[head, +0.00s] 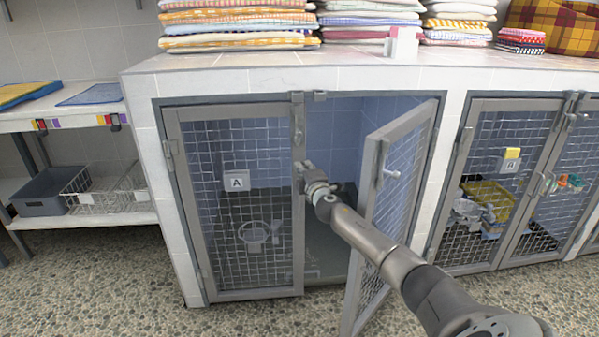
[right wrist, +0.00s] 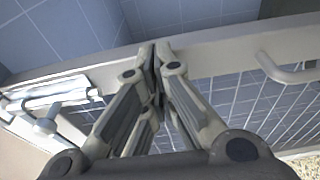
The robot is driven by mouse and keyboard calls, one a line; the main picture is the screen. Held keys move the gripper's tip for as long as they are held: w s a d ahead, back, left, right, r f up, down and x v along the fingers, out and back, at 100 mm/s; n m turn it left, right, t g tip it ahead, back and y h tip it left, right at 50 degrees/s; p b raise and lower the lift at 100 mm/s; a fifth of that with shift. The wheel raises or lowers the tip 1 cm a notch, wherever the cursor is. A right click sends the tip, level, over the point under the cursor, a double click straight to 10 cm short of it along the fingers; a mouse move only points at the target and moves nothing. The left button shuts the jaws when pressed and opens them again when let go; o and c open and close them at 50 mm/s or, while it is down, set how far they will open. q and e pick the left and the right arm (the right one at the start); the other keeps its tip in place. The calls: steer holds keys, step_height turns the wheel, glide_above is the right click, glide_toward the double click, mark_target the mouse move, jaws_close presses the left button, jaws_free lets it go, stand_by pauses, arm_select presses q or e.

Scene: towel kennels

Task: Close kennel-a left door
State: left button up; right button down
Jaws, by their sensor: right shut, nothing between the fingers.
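Kennel A has two mesh doors in grey frames. Its left door (head: 240,205), with a white "A" sign (head: 236,183), stands in or very near its opening; I cannot tell whether it is fully flush or latched. The right door (head: 392,190) of the same kennel is swung outward. My right gripper (head: 308,172) is at the free edge of the left door, at mid height. In the right wrist view its fingers (right wrist: 156,52) are shut and empty, against or just over a door frame bar (right wrist: 215,60). A bar handle (right wrist: 290,72) shows to the right. My left gripper is not in view.
Folded towels (head: 240,25) lie on the tiled counter (head: 300,72) above. The neighbouring kennel B (head: 500,180) on the right has its doors shut or nearly so. A shelf with a grey bin (head: 48,192) and wire baskets stands left. The pebbled floor in front is clear.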

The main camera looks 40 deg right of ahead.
steer(key=shift+d+r, duration=0.1)
stand_by(0.5)
steer(key=v, duration=0.7)
steer(key=shift+s, duration=0.15)
stand_by(0.3)
